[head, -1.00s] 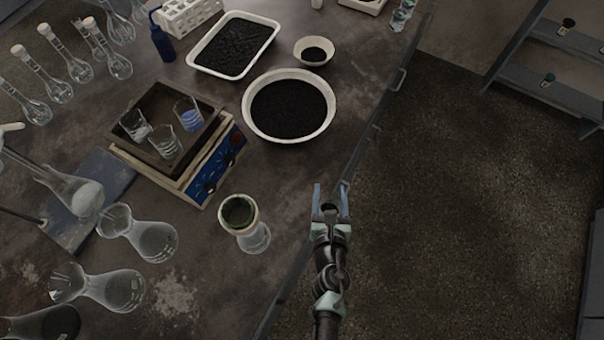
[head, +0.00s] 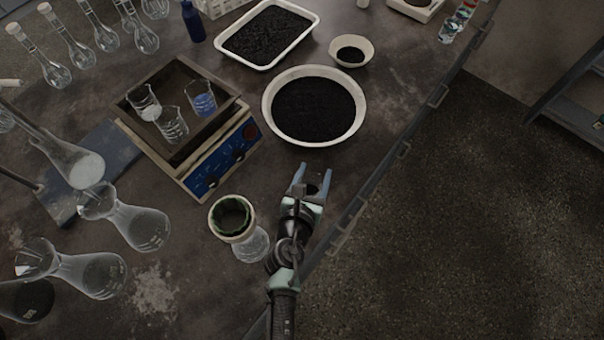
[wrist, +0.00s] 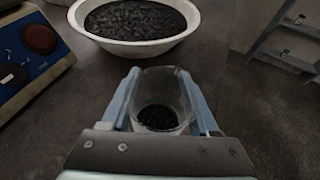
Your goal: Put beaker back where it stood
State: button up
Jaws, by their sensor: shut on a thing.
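My gripper (head: 313,172) is shut on a clear glass beaker (wrist: 160,85) with dark, soil-like grains at its bottom. In the wrist view the beaker sits upright between the two blue fingers, and bench surface shows around it. In the head view the beaker is hard to make out; only a dark patch shows between the fingers. I cannot tell whether the beaker touches the bench.
A blue-fronted device (head: 225,160) carries a tray with several beakers. A flask with a green-lined top (head: 248,245) stands just left of my arm. Several glass flasks (head: 140,225) fill the left. A small bowl (head: 351,63) and a white tray (head: 313,25) stand behind.

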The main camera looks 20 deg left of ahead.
jog(key=shift+w+a, duration=0.2)
jog(key=shift+a, duration=0.3)
jog(key=shift+w+a, duration=0.15)
jog(key=shift+a, duration=0.3)
jog(key=shift+w+a+f+b, duration=0.15)
jog(key=shift+a+b, duration=0.1)
jog(key=shift+a, duration=0.15)
jog(key=shift+w+a+f+b, duration=0.15)
jog(key=shift+a+b, duration=0.1)
jog(key=shift+a, duration=0.15)
jog(key=shift+d+f+b, duration=0.1)
jog(key=shift+f+b, duration=0.75)
jog(key=shift+f, duration=0.6)
jog(key=shift+f, duration=0.1)
jog(key=o, duration=1.4)
jog(key=shift+o, duration=0.2)
